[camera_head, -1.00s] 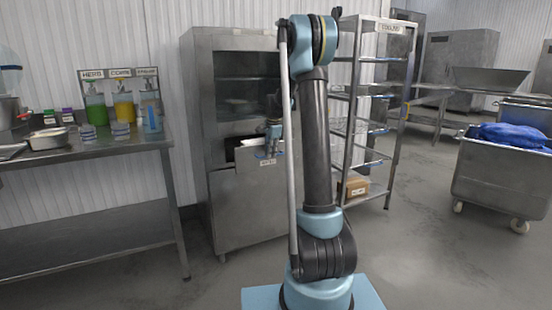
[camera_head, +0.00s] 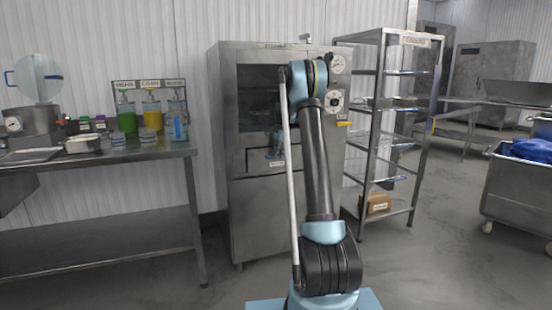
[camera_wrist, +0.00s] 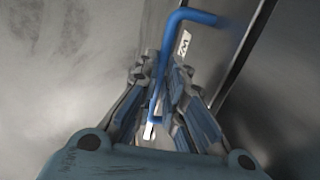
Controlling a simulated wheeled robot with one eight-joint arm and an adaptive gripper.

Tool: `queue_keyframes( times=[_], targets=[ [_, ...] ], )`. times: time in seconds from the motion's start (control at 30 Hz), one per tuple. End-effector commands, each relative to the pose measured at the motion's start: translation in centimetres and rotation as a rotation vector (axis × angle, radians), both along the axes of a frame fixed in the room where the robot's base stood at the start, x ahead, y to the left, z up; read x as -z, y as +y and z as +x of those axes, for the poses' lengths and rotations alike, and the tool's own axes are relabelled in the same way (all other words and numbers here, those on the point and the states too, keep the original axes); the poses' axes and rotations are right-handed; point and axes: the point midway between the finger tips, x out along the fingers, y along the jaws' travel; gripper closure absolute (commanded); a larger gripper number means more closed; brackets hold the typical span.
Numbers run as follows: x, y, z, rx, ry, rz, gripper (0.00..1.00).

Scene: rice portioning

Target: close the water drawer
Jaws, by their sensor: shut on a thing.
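The steamer cabinet (camera_head: 250,215) stands in the middle, with the water drawer (camera_head: 261,157) in its front below the dark window. The drawer front looks flush or nearly flush with the cabinet; a small remaining gap cannot be ruled out. My gripper (camera_head: 274,146) is at the drawer front, partly hidden by my arm. In the wrist view, my gripper (camera_wrist: 163,100) is shut on the blue drawer handle (camera_wrist: 200,16), which runs down between the fingers. A white label (camera_wrist: 183,46) shows beside the handle.
A steel table (camera_head: 110,157) with dispensers (camera_head: 151,115) and a pot (camera_head: 30,125) stands at left. A wire rack (camera_head: 365,150) with a cardboard box (camera_head: 376,204) stands right of the cabinet. A steel cart (camera_head: 520,190) is at far right. The floor between is clear.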

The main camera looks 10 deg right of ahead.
Motion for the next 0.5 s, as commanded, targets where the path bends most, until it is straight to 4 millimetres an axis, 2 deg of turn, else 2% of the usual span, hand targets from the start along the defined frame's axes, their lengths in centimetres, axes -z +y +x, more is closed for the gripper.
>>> queue_keyframes(
  times=[0.03, 0.3, 0.33, 0.4, 0.5],
  targets=[
    [-0.14, 0.14, 0.51, 0.000, -0.012, 0.003, 1.00],
    [-0.18, -0.01, 0.66, 0.001, -0.014, 0.005, 1.00],
    [-0.19, -0.02, 0.66, 0.002, -0.014, 0.005, 0.83],
    [-0.17, -0.05, 0.60, 0.002, -0.013, 0.005, 0.70],
    [-0.16, -0.14, 0.53, 0.002, -0.013, 0.003, 0.70]
  ],
)
